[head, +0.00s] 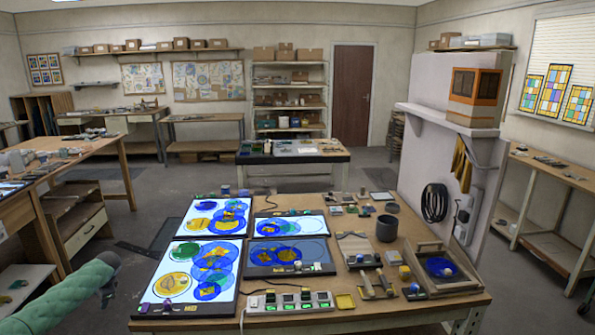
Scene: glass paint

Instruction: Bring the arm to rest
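My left arm comes in at the lower left corner of the head view, in a green sleeve-like cover, and ends in a bend beside the front left of the workbench (350,235). No fingers of my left gripper show. My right arm and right gripper are not in view. The arm shows apart from the things on the bench.
The bench bears lit panels (197,283) with blue and yellow glass discs, a dark cup (387,228), a wooden tray (476,283) with a blue disc and a power strip (290,303). A wooden table (100,160) stands left. Floor shows between them.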

